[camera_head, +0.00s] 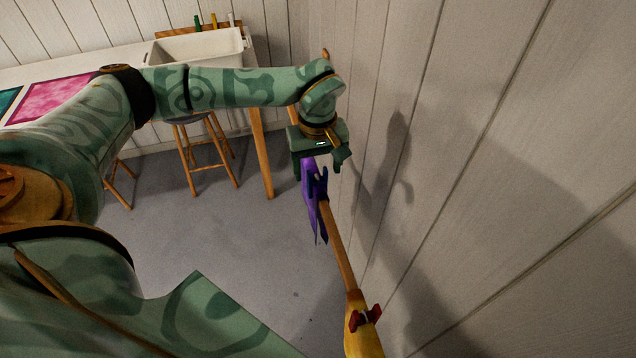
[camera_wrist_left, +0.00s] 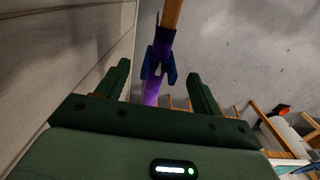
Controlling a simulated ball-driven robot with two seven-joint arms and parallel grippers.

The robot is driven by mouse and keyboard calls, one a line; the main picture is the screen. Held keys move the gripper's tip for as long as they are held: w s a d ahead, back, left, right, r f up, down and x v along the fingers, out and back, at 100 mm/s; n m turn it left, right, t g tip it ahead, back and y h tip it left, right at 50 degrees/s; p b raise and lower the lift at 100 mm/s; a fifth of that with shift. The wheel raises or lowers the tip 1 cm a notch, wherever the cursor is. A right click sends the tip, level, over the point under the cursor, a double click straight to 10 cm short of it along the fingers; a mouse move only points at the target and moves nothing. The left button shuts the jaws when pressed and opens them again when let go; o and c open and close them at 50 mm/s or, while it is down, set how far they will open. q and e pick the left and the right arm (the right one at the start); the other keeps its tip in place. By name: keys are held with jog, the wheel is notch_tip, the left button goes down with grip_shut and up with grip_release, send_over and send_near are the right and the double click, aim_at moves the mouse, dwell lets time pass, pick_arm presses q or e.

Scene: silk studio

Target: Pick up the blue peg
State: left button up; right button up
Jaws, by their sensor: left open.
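The blue peg (camera_head: 321,183) sits on a wooden rail (camera_head: 340,248), over a purple silk (camera_head: 309,194) that hangs there. The wrist view shows the peg (camera_wrist_left: 158,64) ahead of my gripper, roughly centred between the two finger lines. My left gripper (camera_head: 322,160) is open, just beyond the peg in the head view and close to it. In the wrist view its green fingers (camera_wrist_left: 159,85) stand wide apart with nothing gripped. I cannot tell the exact gap to the peg. My right gripper is not in view.
A pale plank wall (camera_head: 480,150) runs close along the right of the rail. A red peg (camera_head: 367,318) sits nearer on the rail over a yellow silk (camera_head: 362,340). A table with a white trough (camera_head: 200,47) stands behind, with a wooden stool (camera_head: 205,155) by it. The floor is clear.

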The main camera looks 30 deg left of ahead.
aim_at(317, 179)
pick_arm(q)
notch_tip(317, 179, down, 4)
jog(key=shift+w+a+b, duration=0.15)
jog(key=shift+b, duration=0.25)
jog(key=shift+r, duration=0.1)
jog(key=c, duration=1.1)
jog(key=shift+o, duration=0.2)
notch_tip(317, 179, up, 10)
jog(key=p, duration=0.2)
jog(key=shift+p, duration=0.3)
